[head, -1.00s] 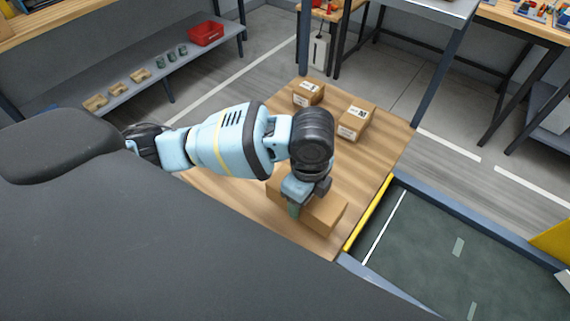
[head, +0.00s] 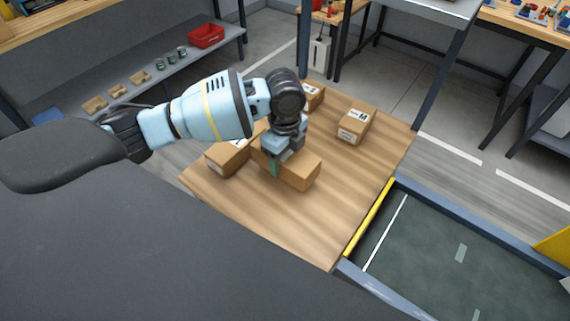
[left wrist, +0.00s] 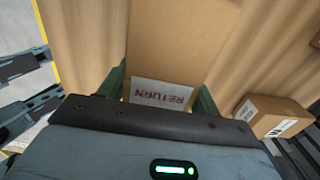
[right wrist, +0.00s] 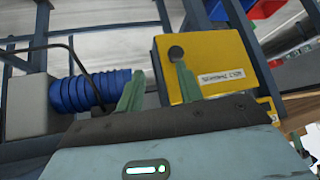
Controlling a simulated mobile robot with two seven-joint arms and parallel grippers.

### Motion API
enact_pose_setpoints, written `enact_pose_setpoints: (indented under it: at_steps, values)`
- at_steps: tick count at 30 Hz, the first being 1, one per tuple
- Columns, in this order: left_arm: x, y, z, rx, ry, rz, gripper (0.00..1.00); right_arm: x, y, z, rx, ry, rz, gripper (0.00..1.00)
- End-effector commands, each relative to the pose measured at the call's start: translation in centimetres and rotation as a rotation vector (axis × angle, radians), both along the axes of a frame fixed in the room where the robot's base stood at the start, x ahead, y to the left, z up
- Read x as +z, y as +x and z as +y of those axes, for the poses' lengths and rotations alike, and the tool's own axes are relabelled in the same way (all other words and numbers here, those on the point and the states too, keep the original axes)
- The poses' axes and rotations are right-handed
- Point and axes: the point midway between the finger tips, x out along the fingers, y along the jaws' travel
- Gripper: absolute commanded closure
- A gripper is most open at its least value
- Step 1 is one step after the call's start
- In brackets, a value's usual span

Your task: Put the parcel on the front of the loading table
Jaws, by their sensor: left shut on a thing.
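My left gripper (head: 275,163) is shut on a plain brown cardboard parcel (head: 301,172). In the left wrist view the parcel (left wrist: 180,40) lies between the green fingers (left wrist: 165,88), with a white "RETURN" label near the gripper. The parcel is over the wooden loading table (head: 310,225), toward its left middle; I cannot tell whether it touches the top. In the right wrist view my right gripper (right wrist: 158,88) has its fingers apart and nothing between them; it is not in the head view.
Other boxes stand on the table: one (head: 226,160) close left of the held parcel, one (head: 357,122) at the back right, one (head: 315,96) partly hidden behind my arm. The table's near right part is bare. A yellow box (right wrist: 208,62) is beyond my right fingers.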

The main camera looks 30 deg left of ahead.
Motion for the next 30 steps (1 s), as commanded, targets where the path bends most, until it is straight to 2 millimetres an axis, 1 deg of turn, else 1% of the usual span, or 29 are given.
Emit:
enact_pose_setpoints:
  at_steps: [3,6,19,20,21,24,25,30]
  values:
    - [-2.0,-0.1,0.0,0.001,0.001,0.003,0.68,-0.2,-0.1,-0.1,0.002,-0.001,0.004,0.64]
    - [-3.3,0.0,0.0,0.001,0.001,0.001,0.68,-0.3,-0.2,-0.1,0.004,-0.003,0.005,0.64]
    - [-3.8,0.0,0.0,0.000,0.001,-0.001,0.68,-0.3,-0.2,-0.2,0.009,-0.006,0.005,0.64]
    - [-3.9,0.0,0.0,0.000,0.001,-0.001,0.35,-0.3,-0.2,-0.2,0.009,-0.006,0.005,0.64]
    - [-3.8,0.0,0.0,0.000,0.001,-0.001,0.30,-0.3,-0.2,-0.2,0.009,-0.006,0.005,0.64]
    - [-3.8,0.0,0.0,0.000,0.001,0.000,0.17,-0.3,-0.2,-0.2,0.009,-0.006,0.005,0.64]
    - [-3.8,0.0,0.0,0.000,0.001,0.000,0.15,-0.3,-0.2,-0.2,0.009,-0.006,0.005,0.64]
    - [-3.9,0.0,0.0,0.000,0.001,0.000,0.15,-0.3,-0.2,-0.2,0.009,-0.006,0.005,0.64]
